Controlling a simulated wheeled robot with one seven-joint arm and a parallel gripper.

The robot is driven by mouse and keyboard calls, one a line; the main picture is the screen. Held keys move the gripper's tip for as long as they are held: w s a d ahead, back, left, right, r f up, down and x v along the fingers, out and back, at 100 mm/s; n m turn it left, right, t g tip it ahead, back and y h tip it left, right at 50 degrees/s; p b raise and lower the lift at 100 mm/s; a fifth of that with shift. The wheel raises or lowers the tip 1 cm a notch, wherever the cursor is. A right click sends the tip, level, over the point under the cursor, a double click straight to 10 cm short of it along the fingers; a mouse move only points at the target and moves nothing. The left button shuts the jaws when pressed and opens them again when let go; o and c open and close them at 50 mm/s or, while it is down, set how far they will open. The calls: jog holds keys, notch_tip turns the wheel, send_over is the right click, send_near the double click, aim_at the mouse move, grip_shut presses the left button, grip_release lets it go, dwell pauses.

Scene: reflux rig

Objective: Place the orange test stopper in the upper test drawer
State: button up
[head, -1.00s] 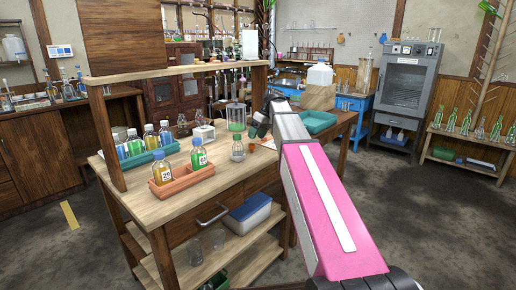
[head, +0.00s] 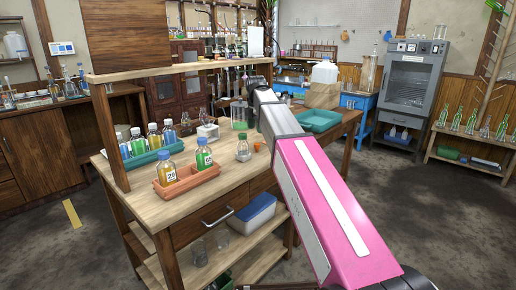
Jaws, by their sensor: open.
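The orange test stopper (head: 257,146) is a small orange piece on the wooden bench top, just right of a small clear flask (head: 243,149). My gripper (head: 257,83) is a dark shape at the far end of my pink and grey arm, raised above the bench and apart from the stopper. It is open; its fingertips are small and hard to make out. A wooden drawer front with a metal handle (head: 217,217) is under the bench top and looks shut. I cannot tell whether it is the upper test drawer. My arm hides the bench's right front.
An orange-brown tray (head: 187,187) with two labelled bottles and a teal rack (head: 152,156) of bottles stand on the left. A teal tray (head: 318,121) is at the back right. A wooden shelf (head: 180,70) spans above. A blue-lidded box (head: 252,212) sits below.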

aim_at(257, 144)
jog(key=f, duration=0.9)
jog(key=shift+w+d, duration=0.15)
jog(key=shift+d, duration=0.05)
jog(key=c, duration=1)
jog(key=shift+c, duration=0.2)
